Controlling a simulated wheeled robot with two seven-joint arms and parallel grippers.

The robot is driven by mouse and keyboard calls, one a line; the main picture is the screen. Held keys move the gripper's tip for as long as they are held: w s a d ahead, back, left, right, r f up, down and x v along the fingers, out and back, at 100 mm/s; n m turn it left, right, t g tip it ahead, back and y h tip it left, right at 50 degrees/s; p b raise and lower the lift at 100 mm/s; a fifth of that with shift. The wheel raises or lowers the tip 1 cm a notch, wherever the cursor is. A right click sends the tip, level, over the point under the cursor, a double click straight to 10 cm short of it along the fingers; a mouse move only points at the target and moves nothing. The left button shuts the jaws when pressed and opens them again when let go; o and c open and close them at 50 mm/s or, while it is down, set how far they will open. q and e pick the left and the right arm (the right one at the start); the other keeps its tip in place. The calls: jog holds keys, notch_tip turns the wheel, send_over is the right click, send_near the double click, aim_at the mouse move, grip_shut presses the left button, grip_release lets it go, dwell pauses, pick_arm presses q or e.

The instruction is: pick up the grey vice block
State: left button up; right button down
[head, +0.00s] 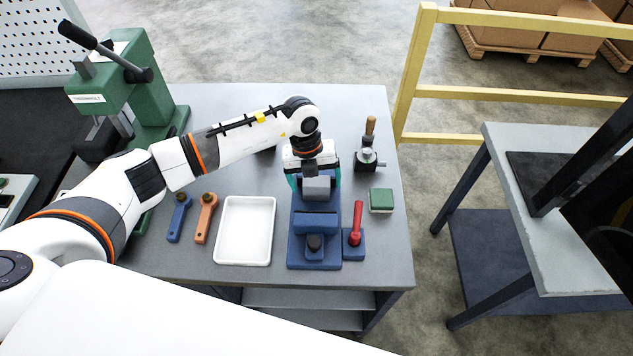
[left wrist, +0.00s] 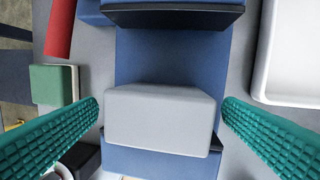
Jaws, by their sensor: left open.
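The grey vice block (head: 317,188) sits on the blue vice (head: 315,222), towards its far end, on the grey table. In the left wrist view the grey vice block (left wrist: 160,119) lies between the two teal fingers of my left gripper (left wrist: 160,125). The fingers are open, with a gap on each side of the block. In the head view my left gripper (head: 316,178) reaches down over the block from behind it. My right gripper does not show in either view.
Right of the vice are a red-handled tool (head: 356,222), a green block (head: 381,200) and a wooden-handled tool (head: 369,145). Left are a white tray (head: 244,232), an orange wrench (head: 205,215) and a blue wrench (head: 179,217). A green press (head: 140,75) stands far left.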

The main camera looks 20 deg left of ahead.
pick_arm(q)
jog(key=shift+f, duration=0.5)
jog(key=c, duration=1.4)
jog(key=shift+o, duration=0.2)
jog(key=shift+d+r, duration=0.1)
